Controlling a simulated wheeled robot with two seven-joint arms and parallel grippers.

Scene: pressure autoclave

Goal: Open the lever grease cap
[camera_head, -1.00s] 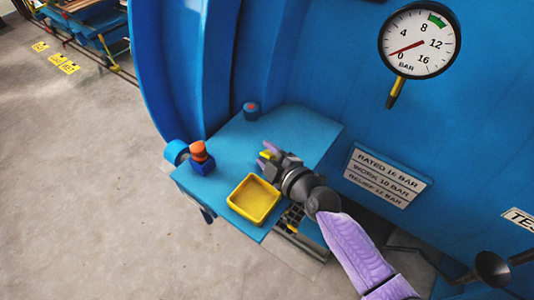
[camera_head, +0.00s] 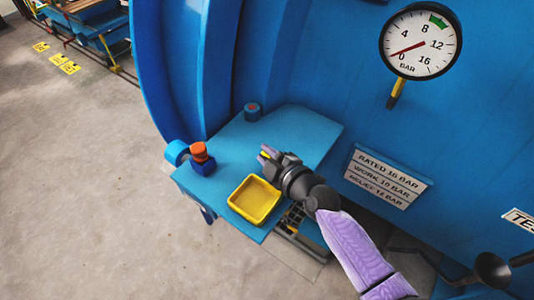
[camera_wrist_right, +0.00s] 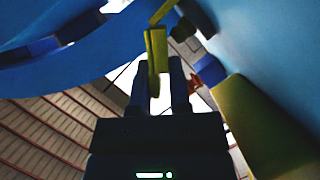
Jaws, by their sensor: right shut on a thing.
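My right gripper (camera_head: 266,153) is over the blue shelf, with its arm coming in from the lower right. It is shut on a slim yellow lever. In the right wrist view the yellow lever (camera_wrist_right: 155,50) stands between the two dark fingers (camera_wrist_right: 160,85), and a second yellow piece slants off its upper end. In the head view the fingers hide nearly all of the lever, and the cap it belongs to cannot be made out. My left gripper is not in view.
The blue shelf (camera_head: 225,155) carries a yellow tray (camera_head: 232,203) close beside my right gripper, an orange-topped blue fitting (camera_head: 201,160) at the left and a small blue knob (camera_head: 252,112) at the back. A pressure gauge (camera_head: 420,40) and rating plate (camera_head: 388,178) are on the blue wall.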

